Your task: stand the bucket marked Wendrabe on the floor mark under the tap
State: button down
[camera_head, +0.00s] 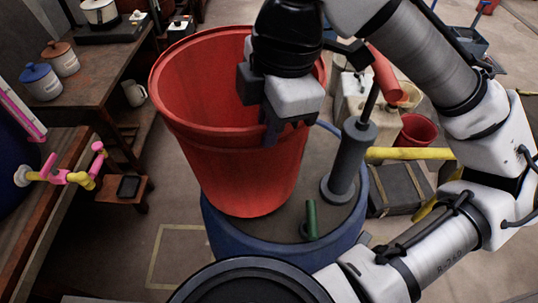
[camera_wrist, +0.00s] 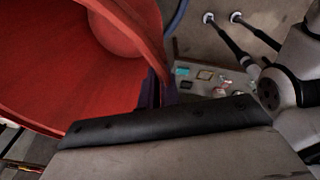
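A large red bucket (camera_head: 225,150) fills the middle of the head view, upright or slightly tilted, its open top facing up. Its wall also fills the left of the wrist view (camera_wrist: 75,75). No writing shows on it, so I cannot read its mark. My gripper (camera_head: 272,132) is at the bucket's right side, its dark fingers closed on the rim and wall. A pale yellow square outline on the floor (camera_head: 154,257) lies left of the bucket's base, partly hidden. A pink and yellow tap (camera_head: 72,178) sticks out at the left, above and left of that outline.
A wooden bench (camera_head: 95,85) with lidded jars (camera_head: 40,82) runs along the left. A small wooden step or shelf (camera_head: 122,189) stands near the tap. A smaller red bucket (camera_head: 417,130) and a dark crate (camera_head: 397,188) are at the right. Floor between bench and bucket is clear.

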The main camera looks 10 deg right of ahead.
jog(key=shift+f+b, duration=2.1)
jog(key=shift+r, duration=0.1)
jog(key=c, duration=2.1)
grip_release()
jog(key=shift+f, duration=0.25)
jog(key=o, duration=0.5)
